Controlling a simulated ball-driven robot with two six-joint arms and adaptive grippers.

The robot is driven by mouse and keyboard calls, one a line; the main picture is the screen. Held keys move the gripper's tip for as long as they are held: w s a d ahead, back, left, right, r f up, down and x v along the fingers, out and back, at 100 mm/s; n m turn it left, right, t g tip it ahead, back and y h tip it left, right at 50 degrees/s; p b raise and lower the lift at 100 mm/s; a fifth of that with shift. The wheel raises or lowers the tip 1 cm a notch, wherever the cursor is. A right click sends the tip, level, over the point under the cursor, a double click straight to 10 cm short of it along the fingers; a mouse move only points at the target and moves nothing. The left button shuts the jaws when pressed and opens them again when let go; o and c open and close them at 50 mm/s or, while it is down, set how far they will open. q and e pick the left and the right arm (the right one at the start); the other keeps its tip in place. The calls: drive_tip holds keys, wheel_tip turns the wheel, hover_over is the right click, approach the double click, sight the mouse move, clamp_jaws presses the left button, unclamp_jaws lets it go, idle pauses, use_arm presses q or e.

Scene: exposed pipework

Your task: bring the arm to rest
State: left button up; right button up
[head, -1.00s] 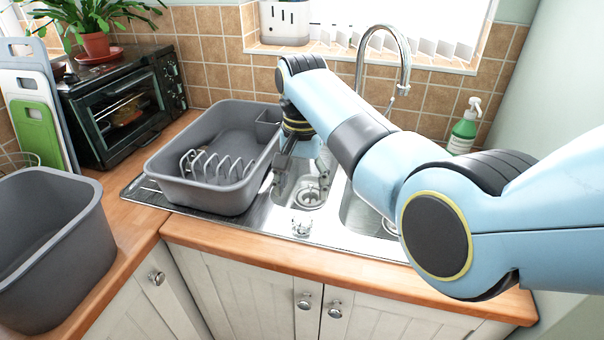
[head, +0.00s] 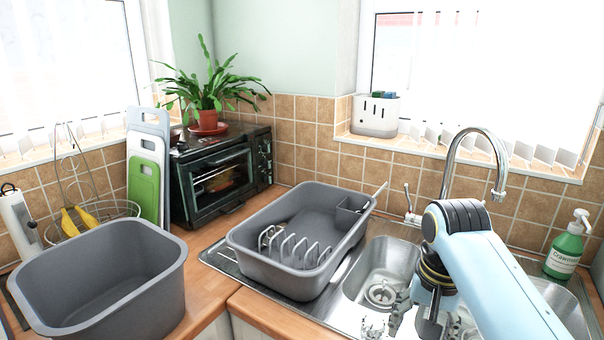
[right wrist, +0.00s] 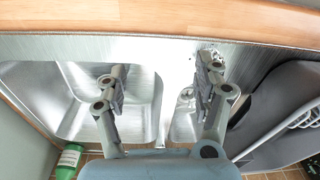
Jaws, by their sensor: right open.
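My right arm, light blue with dark joints, comes in from the lower right of the head view. Its gripper (head: 428,312) points down over the front of the steel sink (head: 382,258). In the right wrist view the gripper (right wrist: 158,84) has its two fingers wide apart, with nothing between them but the sink's steel divider behind. A clear glass-like item (head: 373,328) is on the sink's front edge, left of the gripper and partly cut off by the frame. My left gripper is not in view.
A grey tub with a dish rack (head: 300,285) sits left of the sink bowl. A curved tap (head: 470,135) stands behind the arm, and a green soap bottle (head: 565,250) at right. An empty grey basin (head: 95,260) is at left, a small oven (head: 220,175) behind.

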drive_tip(key=s+d+r+n+t, duration=0.1)
drive_tip(key=s+d+r+n, duration=0.1)
drive_tip(key=s, duration=0.6)
drive_tip(key=s+d+r+n+t, duration=0.1)
drive_tip(key=s+d+r+n, duration=0.1)
drive_tip(key=s, duration=0.6)
drive_tip(key=s+d+r+n+t, duration=0.1)
drive_tip(key=s+d+r+n, duration=0.15)
drive_tip(key=s, duration=0.65)
wheel_tip(320, 180, down, 34)
drive_tip(key=d+g+b, duration=0.2)
drive_tip(key=b, duration=0.8)
drive_tip(key=s+f+b, duration=0.5)
drive_tip(key=s+f, duration=0.5)
drive_tip(key=f, duration=0.4)
drive_tip(key=s+f+g+b, duration=0.1)
drive_tip(key=s+f+b, duration=0.4)
drive_tip(key=s+f, duration=0.5)
wheel_tip(320, 180, down, 4)
drive_tip(key=shift+d+f+h, duration=0.25)
drive_tip(key=shift+d+h, duration=0.05)
drive_tip(key=shift+d, duration=0.1)
